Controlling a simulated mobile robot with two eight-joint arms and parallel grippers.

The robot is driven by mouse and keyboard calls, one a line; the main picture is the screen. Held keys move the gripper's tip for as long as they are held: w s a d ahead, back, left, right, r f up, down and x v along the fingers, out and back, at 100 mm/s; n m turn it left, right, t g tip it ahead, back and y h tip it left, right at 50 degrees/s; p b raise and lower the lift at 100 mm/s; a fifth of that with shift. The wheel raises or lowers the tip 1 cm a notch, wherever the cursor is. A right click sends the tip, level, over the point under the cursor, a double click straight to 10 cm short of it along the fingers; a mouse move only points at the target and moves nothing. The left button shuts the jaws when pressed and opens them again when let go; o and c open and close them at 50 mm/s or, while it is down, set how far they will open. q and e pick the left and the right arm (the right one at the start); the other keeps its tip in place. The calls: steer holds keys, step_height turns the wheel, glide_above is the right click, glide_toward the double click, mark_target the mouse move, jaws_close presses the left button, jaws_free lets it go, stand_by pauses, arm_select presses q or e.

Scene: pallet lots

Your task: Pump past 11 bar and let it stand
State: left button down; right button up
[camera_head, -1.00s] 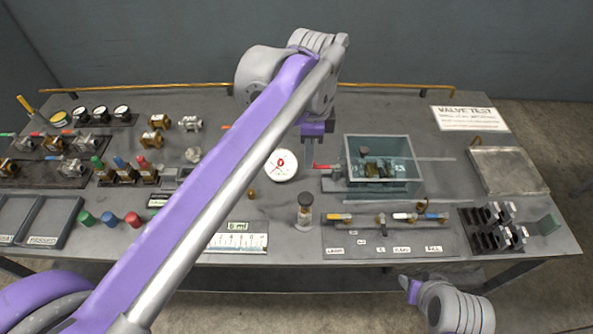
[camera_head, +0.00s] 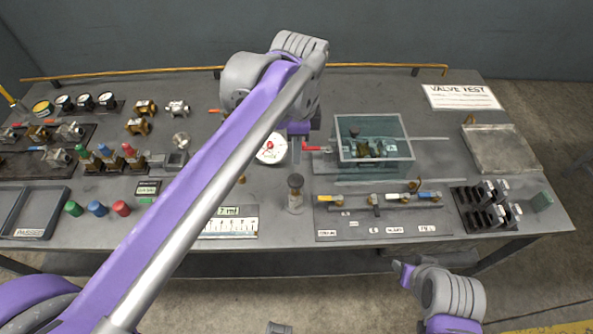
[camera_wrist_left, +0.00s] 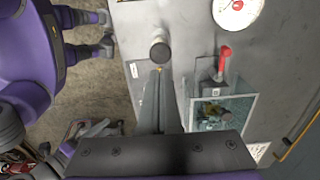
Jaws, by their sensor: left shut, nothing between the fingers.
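A round white dial gauge (camera_head: 271,148) with a red mark at its centre lies left of the test box; its reading is too small to tell. It also shows at the top of the left wrist view (camera_wrist_left: 238,12). A dark-topped plunger (camera_head: 295,183) stands upright near the bench front; its round knob (camera_wrist_left: 160,50) lies just beyond my fingertips in the wrist view. A red lever (camera_head: 313,149) sticks out by the clear box (camera_head: 372,138). My left gripper (camera_head: 295,157) is shut and empty, behind the plunger in the head view. My right gripper (camera_head: 404,273) hangs before the bench; its jaws are unclear.
A board with several coloured-handled valves (camera_head: 380,222) lies right of the plunger. Coloured caps (camera_head: 97,208) stand front left. My left arm hides part of the bench.

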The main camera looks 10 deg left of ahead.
mark_target(297, 180)
arm_select(q)
step_height(297, 180, down, 8)
steer(key=shift+r, duration=0.25)
arm_select(e)
steer(key=shift+f, duration=0.2)
arm_select(q)
step_height(297, 180, down, 4)
steer(key=shift+r+b, duration=0.1)
steer(key=shift+b, duration=1.05)
steer(key=shift+s+r, duration=0.1)
steer(key=shift+s, duration=0.1)
steer(key=shift+w, duration=0.1)
arm_select(e)
steer(key=shift+s+f, duration=0.25)
steer(key=shift+f, duration=0.4)
steer(key=shift+s+f, duration=0.2)
steer(key=shift+f, duration=0.4)
